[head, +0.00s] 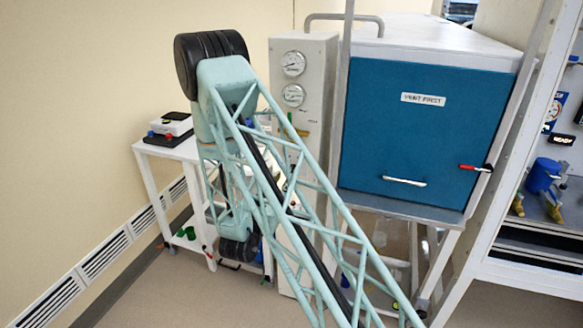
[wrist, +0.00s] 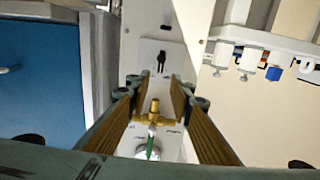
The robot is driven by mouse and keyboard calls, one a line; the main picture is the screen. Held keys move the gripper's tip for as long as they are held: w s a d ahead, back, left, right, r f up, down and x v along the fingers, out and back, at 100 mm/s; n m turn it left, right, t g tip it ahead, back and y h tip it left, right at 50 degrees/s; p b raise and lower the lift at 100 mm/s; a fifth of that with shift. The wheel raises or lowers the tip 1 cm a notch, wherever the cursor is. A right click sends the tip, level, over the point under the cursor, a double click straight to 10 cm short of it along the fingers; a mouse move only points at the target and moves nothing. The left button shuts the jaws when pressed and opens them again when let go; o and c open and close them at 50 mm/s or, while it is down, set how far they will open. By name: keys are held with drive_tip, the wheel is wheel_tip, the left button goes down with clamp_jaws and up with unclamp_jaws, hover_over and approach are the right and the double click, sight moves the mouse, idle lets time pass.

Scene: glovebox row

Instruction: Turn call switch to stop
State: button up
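In the wrist view a small black switch (wrist: 161,60) sits on a pale plate, beyond my fingertips. It looks like the call switch, but its markings are too small to read. My gripper (wrist: 157,85) is open, with its two ribbed tan finger pads well apart and nothing held. A brass valve (wrist: 152,112) with a green handle shows in the gap between the fingers, nearer the camera than the switch. I cannot tell whether a finger touches it. In the head view my arm hides the switch and the gripper, in front of the grey gauge panel (head: 317,75).
A blue glovebox door (head: 440,125) labelled "VENT FIRST" stands right of the panel, with a red-tipped handle (head: 475,168). A white side table (head: 150,150) stands left, with a small device (head: 170,128) on it. Two gauges (head: 293,64) are high on the panel.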

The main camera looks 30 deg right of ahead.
drive_tip(key=shift+x, duration=4.9)
drive_tip(key=shift+c, duration=0.3)
clamp_jaws()
